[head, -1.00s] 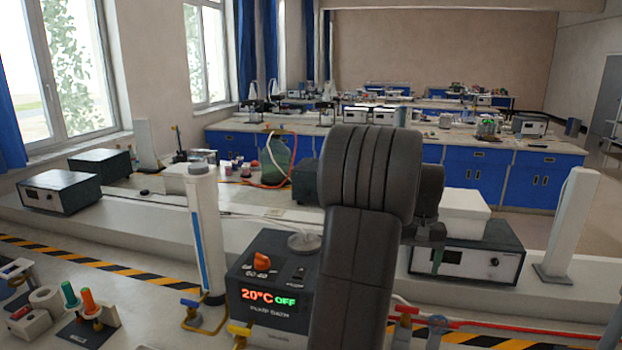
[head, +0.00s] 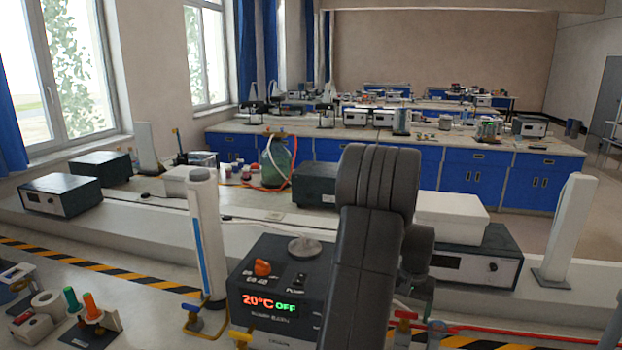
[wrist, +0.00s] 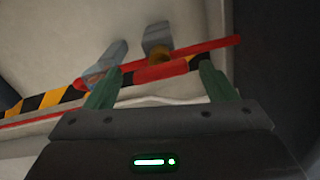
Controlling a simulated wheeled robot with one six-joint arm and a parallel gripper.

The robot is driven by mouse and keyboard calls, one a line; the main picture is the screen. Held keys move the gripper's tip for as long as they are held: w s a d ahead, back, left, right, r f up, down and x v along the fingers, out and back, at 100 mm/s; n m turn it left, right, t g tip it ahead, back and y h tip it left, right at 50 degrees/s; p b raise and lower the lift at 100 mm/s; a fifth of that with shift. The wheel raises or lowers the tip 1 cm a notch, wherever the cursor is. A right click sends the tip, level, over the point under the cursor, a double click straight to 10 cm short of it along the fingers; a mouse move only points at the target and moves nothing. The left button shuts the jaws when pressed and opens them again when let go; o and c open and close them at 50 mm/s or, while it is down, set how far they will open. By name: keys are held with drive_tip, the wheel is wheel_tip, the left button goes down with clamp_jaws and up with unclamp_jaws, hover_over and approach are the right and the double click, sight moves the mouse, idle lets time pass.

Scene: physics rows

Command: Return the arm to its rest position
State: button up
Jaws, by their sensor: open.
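My arm rises in the middle of the head view, with a dark link in front of the bench. My gripper (wrist: 160,92) shows in the wrist view with its two green fingers spread apart. Nothing is between the fingertips that I can see held. Beyond them lie a red tube or rod (wrist: 200,54) and a striped floor-like band, at a distance I cannot tell. In the head view the fingers are not clearly visible; my arm hides part of the bench.
A black bath unit (head: 275,305) reading 20°C OFF stands just left of my arm. A white column (head: 206,240) stands beside it. A dark box (head: 490,262) with a white box (head: 452,218) sits right of my arm. Coloured-handled tools (head: 85,305) are at lower left.

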drive_tip(key=m+p, duration=0.2)
drive_tip(key=m, duration=0.5)
wheel_tip(320, 180, up, 14)
drive_tip(key=b, duration=0.1)
drive_tip(key=shift+f+b, duration=0.25)
drive_tip(key=shift+b, duration=0.1)
